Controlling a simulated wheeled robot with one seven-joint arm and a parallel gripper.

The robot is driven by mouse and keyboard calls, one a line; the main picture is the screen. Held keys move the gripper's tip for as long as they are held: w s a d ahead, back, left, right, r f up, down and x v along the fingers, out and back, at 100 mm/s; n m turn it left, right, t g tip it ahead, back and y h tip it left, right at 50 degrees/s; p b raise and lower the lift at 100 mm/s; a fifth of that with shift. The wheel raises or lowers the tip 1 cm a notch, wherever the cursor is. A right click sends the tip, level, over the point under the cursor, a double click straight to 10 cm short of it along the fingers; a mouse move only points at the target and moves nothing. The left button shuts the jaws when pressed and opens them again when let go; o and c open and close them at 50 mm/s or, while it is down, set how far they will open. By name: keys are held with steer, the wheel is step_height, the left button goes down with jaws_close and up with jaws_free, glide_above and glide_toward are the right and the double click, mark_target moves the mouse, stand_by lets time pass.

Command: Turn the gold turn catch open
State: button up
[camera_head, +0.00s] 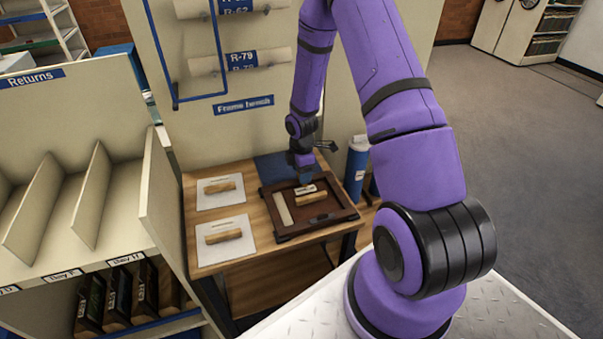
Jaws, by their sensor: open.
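A dark brown wooden frame (285,236) lies flat on the right part of a wooden bench. Its brown back carries a long cream strip (284,208), a tan block (311,198) and a small white label. My gripper (305,181) points down over the far middle part of the frame, close above the block and label. Its jaws are open, though the fingertips are small and dark here. I cannot make out a gold turn catch; it is too small to tell or hidden by my gripper. I cannot tell whether the fingers touch anything.
Two white sheets, each with a tan block (225,234), lie on the left of the bench (258,225). A blue mat (272,166) lies behind the frame. The Returns shelf (70,95) stands left. Open floor (510,130) lies right.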

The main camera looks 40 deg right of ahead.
steer(key=shift+f, duration=0.45)
steer(key=c, duration=0.9)
steer(key=shift+c, duration=0.2)
